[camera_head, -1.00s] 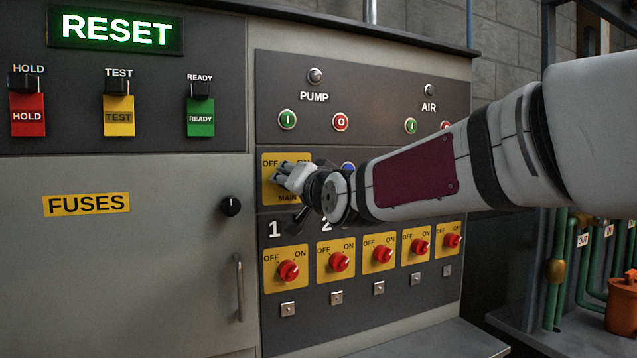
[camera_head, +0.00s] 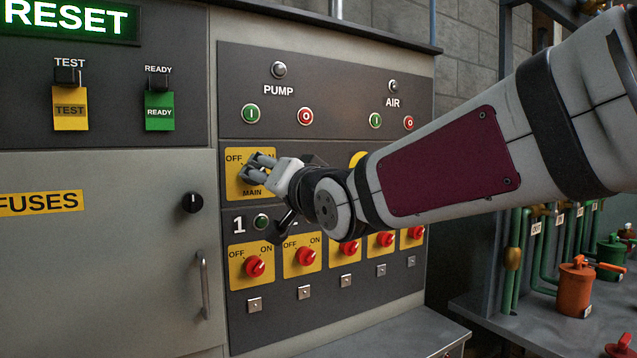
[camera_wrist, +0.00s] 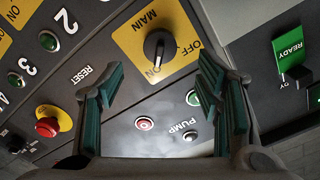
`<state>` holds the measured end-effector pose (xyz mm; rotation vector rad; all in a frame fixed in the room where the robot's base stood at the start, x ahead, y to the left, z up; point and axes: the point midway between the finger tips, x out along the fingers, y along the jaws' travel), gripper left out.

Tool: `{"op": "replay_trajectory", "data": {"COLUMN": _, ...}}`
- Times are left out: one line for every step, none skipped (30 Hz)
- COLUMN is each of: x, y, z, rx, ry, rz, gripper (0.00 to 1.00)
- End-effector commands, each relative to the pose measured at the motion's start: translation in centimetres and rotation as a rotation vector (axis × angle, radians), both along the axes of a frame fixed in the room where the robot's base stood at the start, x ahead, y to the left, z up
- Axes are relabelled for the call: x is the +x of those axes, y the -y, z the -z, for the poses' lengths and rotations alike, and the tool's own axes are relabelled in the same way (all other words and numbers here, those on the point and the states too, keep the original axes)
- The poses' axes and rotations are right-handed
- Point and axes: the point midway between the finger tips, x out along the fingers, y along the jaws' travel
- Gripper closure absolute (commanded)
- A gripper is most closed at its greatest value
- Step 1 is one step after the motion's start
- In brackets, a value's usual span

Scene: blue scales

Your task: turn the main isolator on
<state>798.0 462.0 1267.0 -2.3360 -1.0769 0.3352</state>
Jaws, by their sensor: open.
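The main isolator is a black knob (camera_wrist: 158,47) on a yellow plate (camera_wrist: 128,42) marked MAIN, OFF and ON. In the wrist view its pale mark points down, toward the word ON. My gripper (camera_wrist: 160,85) is open and empty; the knob shows beyond and between its fingertips, apparently clear of them. In the head view my gripper (camera_head: 262,165) is in front of the yellow plate (camera_head: 236,184) and hides the knob and most of the ON word.
Pump buttons (camera_head: 251,114) sit above the plate. Red numbered switches (camera_head: 255,267) run in a row below. A red emergency button (camera_wrist: 47,127) on yellow is beside the plate. A cabinet door (camera_head: 110,270) with a handle is left; a ledge (camera_head: 400,340) juts out below.

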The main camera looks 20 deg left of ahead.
Motion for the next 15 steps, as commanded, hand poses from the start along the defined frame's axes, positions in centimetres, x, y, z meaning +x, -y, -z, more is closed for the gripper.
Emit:
{"op": "replay_trajectory", "data": {"x": -0.6, "y": 0.8, "z": 0.0, "rx": -0.003, "ry": 0.003, "rz": 0.002, "gripper": 0.41}}
{"op": "replay_trajectory", "data": {"x": -0.9, "y": 1.1, "z": 0.1, "rx": -0.004, "ry": 0.003, "rz": 0.003, "gripper": 0.41}}
{"op": "replay_trajectory", "data": {"x": -1.2, "y": 1.5, "z": 0.0, "rx": -0.002, "ry": 0.005, "rz": 0.002, "gripper": 0.41}}
{"op": "replay_trajectory", "data": {"x": -1.5, "y": 1.8, "z": 0.0, "rx": -0.002, "ry": 0.004, "rz": 0.002, "gripper": 0.41}}
{"op": "replay_trajectory", "data": {"x": -1.7, "y": 2.0, "z": 0.0, "rx": -0.002, "ry": 0.002, "rz": 0.002, "gripper": 0.41}}
{"op": "replay_trajectory", "data": {"x": -1.9, "y": 2.3, "z": 0.0, "rx": -0.002, "ry": 0.003, "rz": 0.001, "gripper": 0.41}}
{"op": "replay_trajectory", "data": {"x": -2.1, "y": 2.5, "z": 0.0, "rx": -0.001, "ry": 0.002, "rz": 0.001, "gripper": 0.41}}
{"op": "replay_trajectory", "data": {"x": -2.3, "y": 2.6, "z": 0.1, "rx": -0.002, "ry": 0.001, "rz": 0.001, "gripper": 0.41}}
{"op": "replay_trajectory", "data": {"x": -2.4, "y": 2.8, "z": 0.1, "rx": -0.002, "ry": 0.001, "rz": 0.0, "gripper": 0.41}}
{"op": "replay_trajectory", "data": {"x": -2.5, "y": 2.9, "z": 0.1, "rx": -0.001, "ry": 0.0, "rz": -0.001, "gripper": 0.41}}
{"op": "replay_trajectory", "data": {"x": -2.6, "y": 3.0, "z": 0.1, "rx": -0.001, "ry": 0.001, "rz": 0.0, "gripper": 0.41}}
{"op": "replay_trajectory", "data": {"x": -2.6, "y": 3.0, "z": 0.1, "rx": -0.001, "ry": -0.001, "rz": -0.001, "gripper": 0.41}}
{"op": "replay_trajectory", "data": {"x": -2.7, "y": 3.1, "z": 0.1, "rx": -0.001, "ry": -0.001, "rz": -0.001, "gripper": 0.41}}
{"op": "replay_trajectory", "data": {"x": -2.7, "y": 3.1, "z": 0.1, "rx": 0.0, "ry": -0.001, "rz": -0.001, "gripper": 0.41}}
{"op": "replay_trajectory", "data": {"x": -2.7, "y": 3.1, "z": 0.1, "rx": 0.0, "ry": -0.001, "rz": -0.001, "gripper": 0.41}}
